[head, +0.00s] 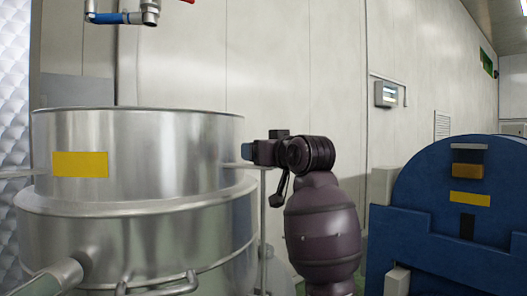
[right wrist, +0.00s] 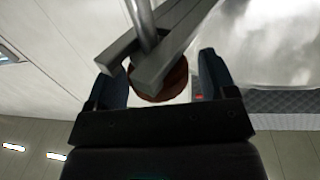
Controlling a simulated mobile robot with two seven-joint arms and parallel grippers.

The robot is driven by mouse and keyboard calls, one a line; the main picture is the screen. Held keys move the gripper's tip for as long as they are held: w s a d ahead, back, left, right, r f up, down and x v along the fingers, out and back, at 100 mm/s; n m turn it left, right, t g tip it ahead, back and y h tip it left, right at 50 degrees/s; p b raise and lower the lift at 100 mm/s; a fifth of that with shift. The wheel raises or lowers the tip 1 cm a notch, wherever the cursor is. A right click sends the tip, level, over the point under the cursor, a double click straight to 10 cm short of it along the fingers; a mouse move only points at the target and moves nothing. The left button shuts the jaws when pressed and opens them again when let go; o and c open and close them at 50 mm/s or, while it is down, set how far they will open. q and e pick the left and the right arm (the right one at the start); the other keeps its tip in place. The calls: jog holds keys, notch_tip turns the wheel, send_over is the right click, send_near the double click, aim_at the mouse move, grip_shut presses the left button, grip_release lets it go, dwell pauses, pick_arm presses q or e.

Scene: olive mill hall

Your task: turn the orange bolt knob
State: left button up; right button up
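In the right wrist view a round, dull orange-red knob (right wrist: 160,84) sits between the two dark blue fingers of my right gripper (right wrist: 162,82). Grey metal bars and a rod cross in front of the knob and hide part of it. The fingers stand apart on either side of it, with a gap visible at the right finger; contact at the left finger is unclear. In the head view my right gripper (head: 247,151) is at the right side of the steel tank (head: 160,150), just below its rim. The knob cannot be made out there. My left gripper is not in view.
The tank carries a yellow label (head: 80,164) and a handle (head: 160,284) low in front. A blue-ended pipe tap (head: 120,17) hangs above it. A blue machine (head: 440,220) stands at the right. A control panel (head: 387,94) is on the pale wall behind.

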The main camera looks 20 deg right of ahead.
jog(key=c, duration=0.9)
